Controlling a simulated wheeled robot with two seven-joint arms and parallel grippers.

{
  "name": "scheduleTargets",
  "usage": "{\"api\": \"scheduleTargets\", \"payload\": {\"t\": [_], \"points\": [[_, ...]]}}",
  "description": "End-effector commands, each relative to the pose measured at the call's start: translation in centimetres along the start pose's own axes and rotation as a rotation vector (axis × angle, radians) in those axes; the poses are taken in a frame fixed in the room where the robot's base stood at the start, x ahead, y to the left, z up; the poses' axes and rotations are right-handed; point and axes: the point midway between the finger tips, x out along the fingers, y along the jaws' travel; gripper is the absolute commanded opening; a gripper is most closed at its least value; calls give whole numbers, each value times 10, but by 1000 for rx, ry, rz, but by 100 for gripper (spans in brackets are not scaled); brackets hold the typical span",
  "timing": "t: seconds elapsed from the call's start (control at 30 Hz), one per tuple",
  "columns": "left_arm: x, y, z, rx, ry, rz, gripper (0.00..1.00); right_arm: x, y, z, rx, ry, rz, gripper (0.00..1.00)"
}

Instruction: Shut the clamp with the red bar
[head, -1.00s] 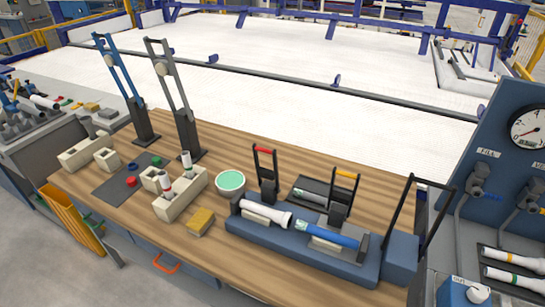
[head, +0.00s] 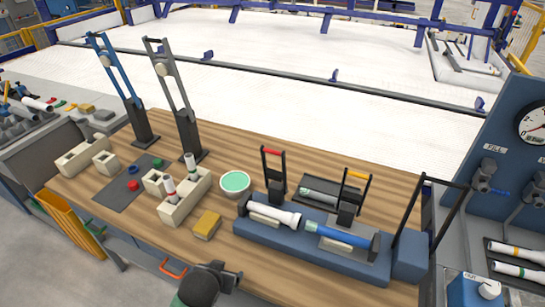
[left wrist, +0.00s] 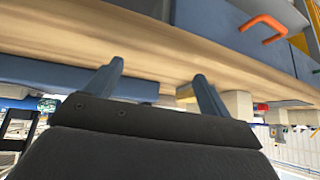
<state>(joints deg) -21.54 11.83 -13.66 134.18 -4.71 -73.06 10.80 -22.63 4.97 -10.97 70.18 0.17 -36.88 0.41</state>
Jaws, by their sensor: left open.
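The clamp with the red bar (head: 272,152) stands upright behind the left part of the blue fixture (head: 262,236). Its black frame is raised. Below and in front of it, a white pipe (head: 276,213) lies in the fixture, end to end with a blue pipe (head: 345,235). A second clamp, with a yellow bar (head: 357,175), also stands upright to the right. My left gripper (head: 236,276) is low at the bottom edge, in front of the table and well short of the red-barred clamp. In the left wrist view its two fingers (left wrist: 157,82) are apart, with nothing between them.
A yellow sponge-like block (head: 207,224), a green-topped bowl (head: 235,184) and a beige holder with upright pipes (head: 186,198) stand left of the fixture. A tall black handle (head: 408,215) rises at its right end. Bare wooden tabletop (head: 195,255) lies in front.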

Motion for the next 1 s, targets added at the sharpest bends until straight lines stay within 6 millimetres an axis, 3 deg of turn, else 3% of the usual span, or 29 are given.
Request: {"api": "scheduleTargets", "payload": {"t": [0.37,0.7,0.83,1.0], "points": [[-4,9,-98,-9,259,7,82,-1,-3,-5,2,6,-3,36],[-47,38,-246,4,689,105,82,0,14,1,-7,2,13,36],[-66,49,-281,17,805,155,82,0,13,0,-6,3,12,36],[-81,58,-304,30,884,198,82,0,6,-2,-3,5,6,36]]}}
